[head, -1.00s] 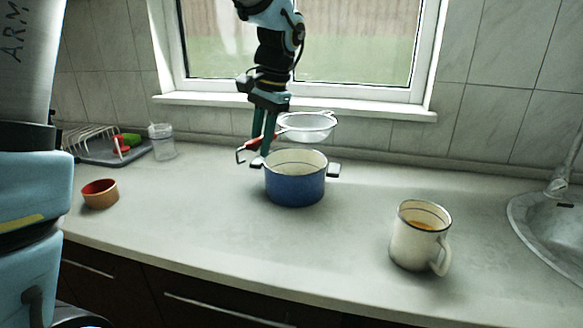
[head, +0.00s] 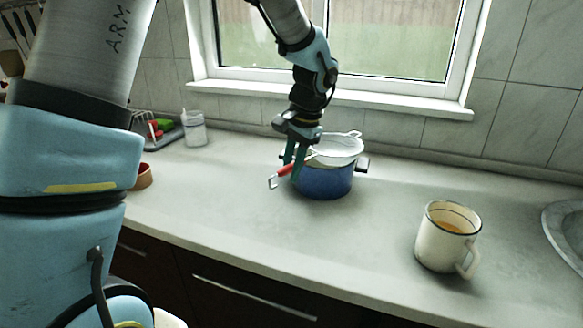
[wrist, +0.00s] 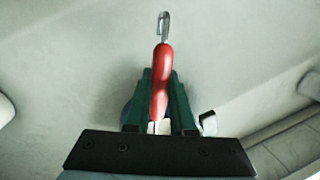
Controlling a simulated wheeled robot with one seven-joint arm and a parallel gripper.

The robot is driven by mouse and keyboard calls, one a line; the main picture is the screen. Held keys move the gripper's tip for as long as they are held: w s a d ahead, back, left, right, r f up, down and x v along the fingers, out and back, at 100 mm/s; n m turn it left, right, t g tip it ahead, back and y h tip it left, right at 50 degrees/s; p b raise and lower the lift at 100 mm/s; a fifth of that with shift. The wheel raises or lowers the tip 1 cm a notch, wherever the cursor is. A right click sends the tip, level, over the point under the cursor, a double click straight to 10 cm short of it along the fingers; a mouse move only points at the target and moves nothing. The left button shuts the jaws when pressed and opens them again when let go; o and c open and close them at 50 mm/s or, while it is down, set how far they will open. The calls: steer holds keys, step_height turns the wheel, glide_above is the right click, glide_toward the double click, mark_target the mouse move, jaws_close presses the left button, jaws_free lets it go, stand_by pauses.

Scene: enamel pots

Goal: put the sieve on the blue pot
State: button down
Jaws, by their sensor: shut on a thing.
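The sieve (head: 340,147) has a pale mesh bowl, a wire rim and a red handle (wrist: 161,85) ending in a metal hook. In the head view its bowl is at the mouth of the blue pot (head: 326,182), covering most of the opening. I cannot tell whether the rim rests on the pot. My gripper (head: 293,172) is at the pot's left side, shut on the red handle. The wrist view shows the handle between the green fingers. The pot's right handle shows; its left one is mostly hidden behind my gripper.
A cream mug (head: 447,238) with orange-brown contents stands at the front right. A red-brown bowl (head: 144,176) is partly hidden by my arm. A glass jar (head: 194,129) and a dish rack (head: 150,132) stand at the back left. The sink (head: 566,235) is at the right edge. The middle front counter is clear.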

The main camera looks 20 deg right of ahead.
steer(key=shift+f, duration=0.3)
steer(key=c, duration=0.8)
jaws_free()
steer(key=shift+o, duration=0.2)
steer(key=shift+r, duration=0.25)
steer(key=b+v, duration=0.1)
steer(key=v, duration=1.1)
steer(key=w+a+f+n+g+h, duration=0.1)
steer(key=w+a+f+n, duration=0.2)
steer(key=a, duration=0.7)
steer(key=a+f+n, duration=0.3)
steer(key=a+f, duration=0.2)
steer(key=a, duration=0.4)
steer(key=s+a+f+n, duration=0.2)
steer(key=a+n, duration=0.1)
steer(key=a, duration=0.3)
steer(key=s+a+f+n+h, duration=0.1)
steer(key=s+a+f+n, duration=0.1)
steer(key=a, duration=0.5)
steer(key=shift+s+a+f+n+t, duration=0.35)
steer(key=shift+s+f+n+t, duration=0.05)
steer(key=shift+s+f, duration=0.3)
steer(key=shift+w, duration=0.1)
